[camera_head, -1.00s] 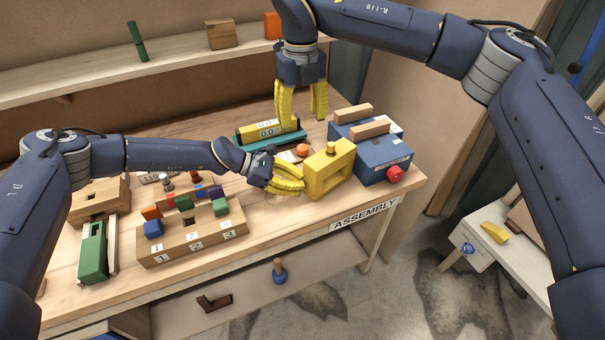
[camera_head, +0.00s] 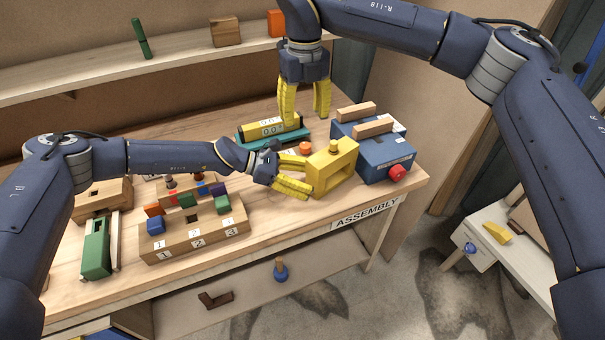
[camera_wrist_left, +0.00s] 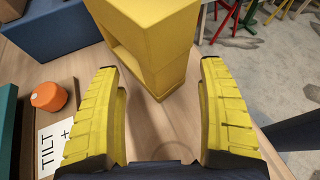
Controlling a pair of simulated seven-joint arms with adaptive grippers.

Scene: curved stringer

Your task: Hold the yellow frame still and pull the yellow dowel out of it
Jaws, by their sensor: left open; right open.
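The yellow frame (camera_head: 333,167) stands upright on the table, a block with a rectangular opening. The yellow dowel (camera_head: 333,146) sticks up from its top; its lower part is hidden. My left gripper (camera_head: 308,177) is open and empty just left of the frame, its fingers pointing at it. In the left wrist view the frame (camera_wrist_left: 150,40) lies ahead, between and beyond the two fingers (camera_wrist_left: 162,90); the dowel does not show there. My right gripper (camera_head: 304,118) is open, pointing down, behind and left of the frame, near the yellow counter block.
A blue box (camera_head: 372,155) with wooden handles and a red knob (camera_head: 397,172) stands close right of the frame. An orange knob (camera_head: 305,148) is behind my left gripper. A numbered wooden block (camera_head: 195,235) sits left. The table's front edge is near.

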